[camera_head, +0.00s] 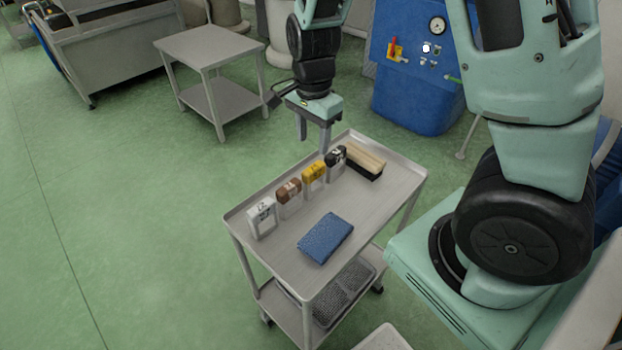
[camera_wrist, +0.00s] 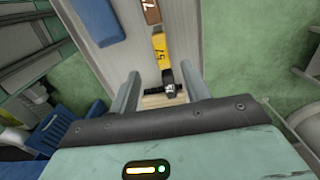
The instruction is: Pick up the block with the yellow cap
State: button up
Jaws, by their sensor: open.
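The block with the yellow cap (camera_head: 313,176) stands upright on the grey trolley (camera_head: 240,212), in a row with other capped blocks. It also shows in the wrist view (camera_wrist: 160,48), ahead of the fingers. The block with the brown cap (camera_head: 289,196) is on its left and the block with the black cap (camera_head: 336,160) on its right. A block with a white cap (camera_head: 262,216) ends the row at the left. My gripper (camera_head: 313,142) is open and empty above the far edge of the trolley. In the wrist view its fingers (camera_wrist: 163,88) point towards the row.
A folded blue cloth (camera_head: 326,238) lies in front of the row. A side table (camera_head: 210,46) and a blue machine (camera_head: 415,75) stand beyond the trolley. The floor at left is clear.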

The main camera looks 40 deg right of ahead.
aim_at(314, 167)
notch_tip(314, 167, down, 8)
jog(key=shift+r+b, duration=0.2)
jog(key=shift+b, duration=0.1)
jog(key=shift+w+d+f, duration=0.1)
jog(key=shift+d+f, duration=0.05)
jog(key=shift+f, duration=1.15)
jog(key=shift+d+f, duration=0.1)
jog(key=shift+f, duration=1.2)
grip_shut()
